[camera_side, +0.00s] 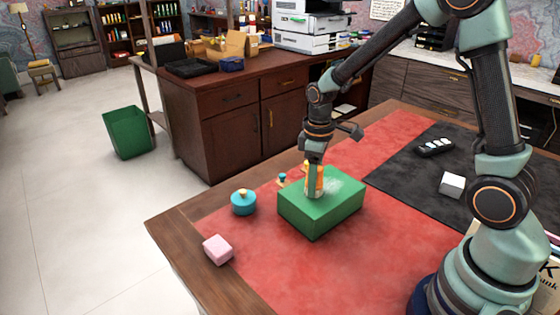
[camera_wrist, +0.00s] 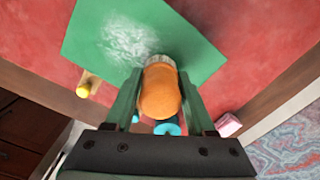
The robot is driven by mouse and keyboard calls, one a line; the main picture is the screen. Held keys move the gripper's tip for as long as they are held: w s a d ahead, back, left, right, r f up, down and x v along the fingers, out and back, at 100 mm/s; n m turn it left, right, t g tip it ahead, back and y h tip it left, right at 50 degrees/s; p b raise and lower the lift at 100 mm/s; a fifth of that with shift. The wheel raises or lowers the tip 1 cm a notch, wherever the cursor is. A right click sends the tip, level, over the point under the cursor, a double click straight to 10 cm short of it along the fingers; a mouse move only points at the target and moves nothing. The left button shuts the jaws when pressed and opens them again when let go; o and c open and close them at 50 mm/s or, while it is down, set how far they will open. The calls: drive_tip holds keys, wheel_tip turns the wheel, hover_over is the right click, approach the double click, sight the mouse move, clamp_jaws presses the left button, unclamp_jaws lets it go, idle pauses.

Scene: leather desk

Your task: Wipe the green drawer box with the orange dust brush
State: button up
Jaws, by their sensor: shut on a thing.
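The green drawer box (camera_side: 322,215) sits on the red part of the desk in the side view. Its top carries a whitish dusty patch, clear in the wrist view (camera_wrist: 90,35). My gripper (camera_side: 314,190) points down at the box top. It is shut on the orange dust brush (camera_wrist: 160,92), whose rounded orange body sits between the two fingers in the wrist view. The brush's pale bristle end is at the box top, beside the dusty patch. In the side view the fingers hide much of the brush.
A teal round pot with a yellow knob (camera_side: 243,202) and a pink block (camera_side: 217,250) stand left of the box. A small yellow-and-teal object (camera_side: 282,180) is behind it. A white cube (camera_side: 452,185) and a black device (camera_side: 435,147) lie on the dark mat at right.

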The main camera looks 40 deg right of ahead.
drive_tip(key=shift+w+a, duration=0.1)
drive_tip(key=shift+a, duration=1.15)
drive_tip(key=shift+s+d, duration=0.15)
drive_tip(key=shift+d, duration=2.4)
drive_tip(key=shift+s+d, duration=0.15)
drive_tip(key=shift+d, duration=2.8)
drive_tip(key=shift+s+d, duration=0.15)
drive_tip(key=shift+s, duration=0.1)
drive_tip(key=shift+s+a, duration=0.15)
drive_tip(key=shift+a, duration=0.15)
drive_tip(key=shift+w+a, duration=0.2)
drive_tip(key=shift+a, duration=2.5)
drive_tip(key=shift+w+a, duration=0.15)
drive_tip(key=shift+a, duration=2.5)
drive_tip(key=shift+s+d, duration=0.2)
drive_tip(key=shift+d, duration=2.5)
drive_tip(key=shift+s+d, duration=0.15)
drive_tip(key=shift+d, duration=2.55)
drive_tip(key=shift+d+r, duration=0.1)
drive_tip(key=shift+d, duration=0.15)
wheel_tip(320, 180, up, 8)
drive_tip(key=shift+a, duration=0.2)
